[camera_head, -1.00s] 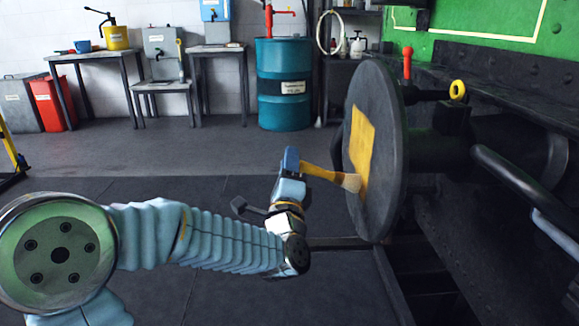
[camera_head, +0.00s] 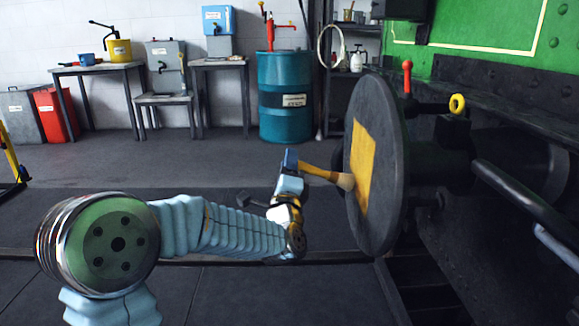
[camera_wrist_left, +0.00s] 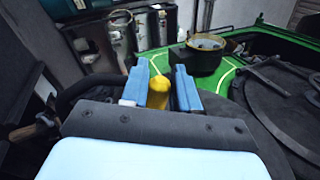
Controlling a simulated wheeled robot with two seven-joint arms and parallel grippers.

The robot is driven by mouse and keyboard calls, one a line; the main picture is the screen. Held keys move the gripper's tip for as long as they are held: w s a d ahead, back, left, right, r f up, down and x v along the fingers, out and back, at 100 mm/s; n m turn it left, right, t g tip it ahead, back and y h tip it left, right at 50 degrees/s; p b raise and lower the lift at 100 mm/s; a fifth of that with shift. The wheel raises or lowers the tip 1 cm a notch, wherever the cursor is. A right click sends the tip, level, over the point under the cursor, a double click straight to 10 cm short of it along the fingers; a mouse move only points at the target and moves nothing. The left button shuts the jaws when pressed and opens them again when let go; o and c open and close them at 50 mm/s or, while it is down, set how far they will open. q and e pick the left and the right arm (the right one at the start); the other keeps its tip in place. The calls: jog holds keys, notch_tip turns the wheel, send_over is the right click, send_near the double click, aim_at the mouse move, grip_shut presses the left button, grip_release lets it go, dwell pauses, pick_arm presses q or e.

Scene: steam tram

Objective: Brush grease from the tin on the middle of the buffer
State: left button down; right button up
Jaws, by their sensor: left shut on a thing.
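The buffer (camera_head: 392,150) is a large dark round plate, upright at right of centre in the head view. A yellow patch (camera_head: 363,150) covers the middle of its face. My left gripper (camera_head: 290,163) is shut on the brush (camera_head: 318,173), just left of the buffer. The brush points right, its bristle end (camera_head: 346,181) at the patch; whether it touches cannot be told. In the left wrist view the yellow handle (camera_wrist_left: 158,93) sits between the blue fingers. A dark pot with a brassy rim (camera_wrist_left: 205,55) shows there; I cannot tell whether it is the tin. My right gripper is out of view.
A teal drum (camera_head: 286,105), a table (camera_head: 98,68) with a yellow bucket (camera_head: 119,50), and a red bin (camera_head: 53,112) stand at the back. A black handrail (camera_head: 520,200) runs right of the buffer.

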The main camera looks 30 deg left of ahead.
pick_arm(q)
jog(key=w, duration=0.1)
jog(key=w+a, duration=0.1)
jog(key=w, duration=0.1)
jog(key=w+a, duration=0.1)
jog(key=shift+w+a, duration=0.25)
jog(key=shift+a, duration=0.1)
dwell(0.3)
jog(key=shift+s+a+b, duration=0.2)
jog(key=shift+s+a, duration=0.3)
jog(key=shift+a, duration=0.35)
jog(key=shift+s+a+b, duration=0.25)
jog(key=shift+s+a, duration=0.3)
jog(key=shift+a, duration=0.25)
jog(key=shift+s+a+b, duration=0.2)
jog(key=shift+s+a, duration=0.3)
jog(key=shift+a, duration=0.35)
